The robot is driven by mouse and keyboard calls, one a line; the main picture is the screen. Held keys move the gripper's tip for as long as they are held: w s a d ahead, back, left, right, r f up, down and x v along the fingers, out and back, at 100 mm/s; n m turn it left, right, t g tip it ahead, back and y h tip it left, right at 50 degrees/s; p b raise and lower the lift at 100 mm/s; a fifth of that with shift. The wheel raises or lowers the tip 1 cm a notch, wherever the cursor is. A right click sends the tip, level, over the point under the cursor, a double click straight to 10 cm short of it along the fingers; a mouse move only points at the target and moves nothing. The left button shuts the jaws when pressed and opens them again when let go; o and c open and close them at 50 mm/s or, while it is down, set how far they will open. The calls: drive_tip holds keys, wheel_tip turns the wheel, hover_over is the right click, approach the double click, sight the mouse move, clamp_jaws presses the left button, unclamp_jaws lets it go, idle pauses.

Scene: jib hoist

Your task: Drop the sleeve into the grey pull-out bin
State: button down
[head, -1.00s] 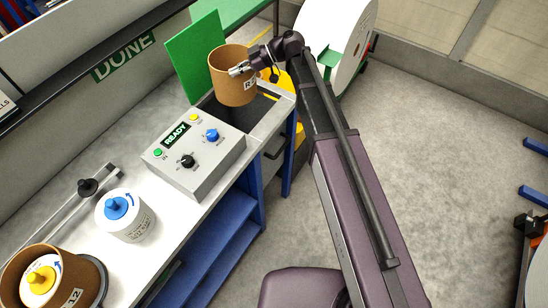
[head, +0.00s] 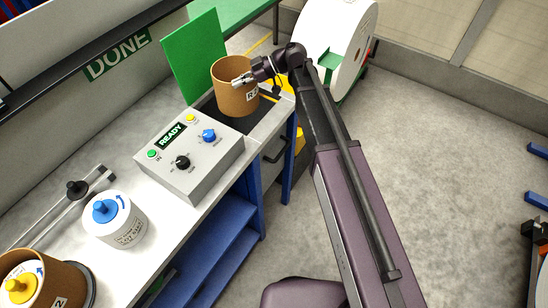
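The sleeve (head: 231,97) is an open tan cylinder with a white label that starts with "R". It is upright over a dark area (head: 257,126) at the far end of the white bench. I cannot tell whether its base touches that area. My gripper (head: 242,80) is shut on the sleeve's wall near the rim, on its right side. A grey front with a dark bar handle (head: 277,150) shows in the bench end below; it looks like the grey pull-out bin. Its inside is not visible.
A grey console (head: 190,155) reading READY stands left of the sleeve. A green panel (head: 190,50) rises behind it. A white spool with a blue knob (head: 115,220) and another tan sleeve (head: 60,285) stand nearer. Open floor lies right of my arm.

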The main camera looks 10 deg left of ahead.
sight(248, 93)
drive_tip(key=shift+f+b, duration=2.9)
drive_tip(key=shift+f, duration=0.1)
drive_tip(key=c, duration=0.7)
unclamp_jaws()
drive_tip(key=shift+d, duration=0.1)
drive_tip(key=s+d+f+m+t+h+p, duration=0.1)
drive_tip(key=s+d+m+h+p, duration=0.1)
drive_tip(key=d+m, duration=0.5)
drive_tip(key=s+d+f+m+t+h+p, duration=0.2)
drive_tip(key=s+d+m+h, duration=0.3)
drive_tip(key=d, duration=1.5)
drive_tip(key=s+d+f+m+t+h+p, duration=0.2)
drive_tip(key=d+m+h, duration=0.3)
drive_tip(key=d+m, duration=0.5)
drive_tip(key=shift+s+d+f+m+h, duration=0.1)
drive_tip(key=shift+s+d, duration=0.15)
drive_tip(key=shift+d, duration=0.3)
drive_tip(key=shift+s+d+f+m+h, duration=0.1)
drive_tip(key=shift+s+d, duration=0.15)
drive_tip(key=shift+d, duration=0.35)
drive_tip(key=shift+s+d+m+h, duration=0.1)
drive_tip(key=shift+s+d, duration=0.15)
drive_tip(key=shift+d, duration=0.3)
